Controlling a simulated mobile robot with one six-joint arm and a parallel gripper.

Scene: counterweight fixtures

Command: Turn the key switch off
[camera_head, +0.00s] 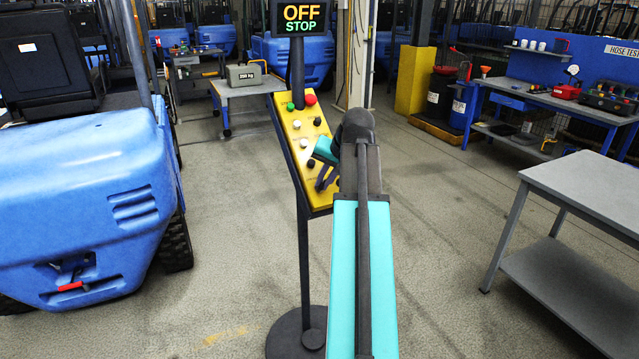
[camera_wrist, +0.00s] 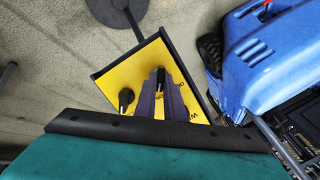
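The yellow control panel (camera_head: 300,140) stands tilted on a dark post and carries several knobs and buttons. The display (camera_head: 299,18) above it reads "OFF" and "STOP". In the wrist view my gripper's two fingers (camera_wrist: 161,82) stand a little apart over the panel (camera_wrist: 140,60). A small dark switch part (camera_wrist: 160,74) shows between their tips; I cannot tell whether they touch it or whether it is the key switch. A black knob (camera_wrist: 126,97) sits to the left of the fingers, clear of them.
A blue vehicle (camera_head: 90,190) stands at the left. A grey table (camera_head: 590,190) is at the right. A workbench (camera_head: 550,98) with tools and a small table with a grey weight (camera_head: 245,75) are farther back. The floor (camera_head: 440,220) between panel and grey table is clear.

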